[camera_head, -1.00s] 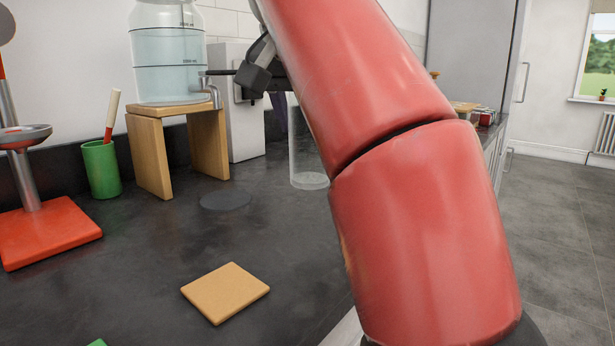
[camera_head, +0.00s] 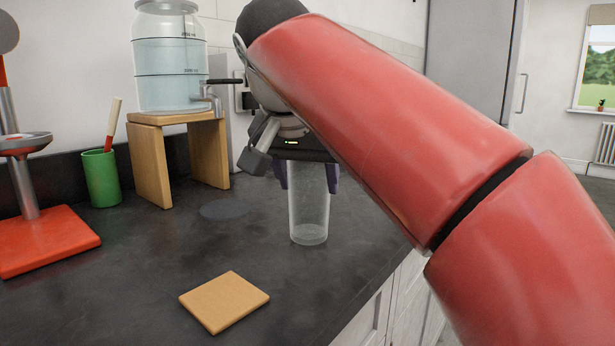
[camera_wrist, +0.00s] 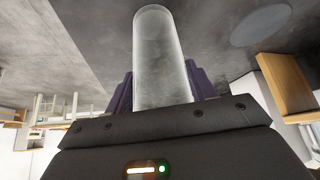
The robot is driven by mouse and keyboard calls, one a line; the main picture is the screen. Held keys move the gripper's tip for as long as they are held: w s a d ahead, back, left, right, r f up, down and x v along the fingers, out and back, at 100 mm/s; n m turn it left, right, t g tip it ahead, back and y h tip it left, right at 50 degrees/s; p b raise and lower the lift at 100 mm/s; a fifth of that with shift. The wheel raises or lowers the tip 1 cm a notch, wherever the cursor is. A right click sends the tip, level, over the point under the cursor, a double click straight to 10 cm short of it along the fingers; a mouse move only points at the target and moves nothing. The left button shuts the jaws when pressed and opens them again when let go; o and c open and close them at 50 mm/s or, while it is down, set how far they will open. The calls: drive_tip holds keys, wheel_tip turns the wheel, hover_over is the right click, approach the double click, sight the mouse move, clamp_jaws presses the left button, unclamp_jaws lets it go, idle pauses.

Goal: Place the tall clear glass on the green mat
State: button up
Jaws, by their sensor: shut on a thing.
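The tall clear glass (camera_head: 309,215) is upright over the dark counter, right of the grey disc, in the head view. My gripper (camera_head: 307,178) is shut on its upper part, with one dark purple finger on each side. I cannot tell how much gap there is under its base. In the wrist view the glass (camera_wrist: 162,55) stands out from between the fingers of my gripper (camera_wrist: 165,88). The green mat is not in view now.
A tan square mat (camera_head: 224,301) lies at the front of the counter. A flat grey disc (camera_head: 225,209) is left of the glass. Behind are a water dispenser (camera_head: 169,65) on a wooden stand (camera_head: 150,165), a green cup (camera_head: 101,178) and a red-based stand (camera_head: 45,240).

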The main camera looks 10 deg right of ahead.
drive_tip(key=shift+f, duration=0.1)
drive_tip(key=shift+f, duration=0.15)
drive_tip(key=o, duration=1.1)
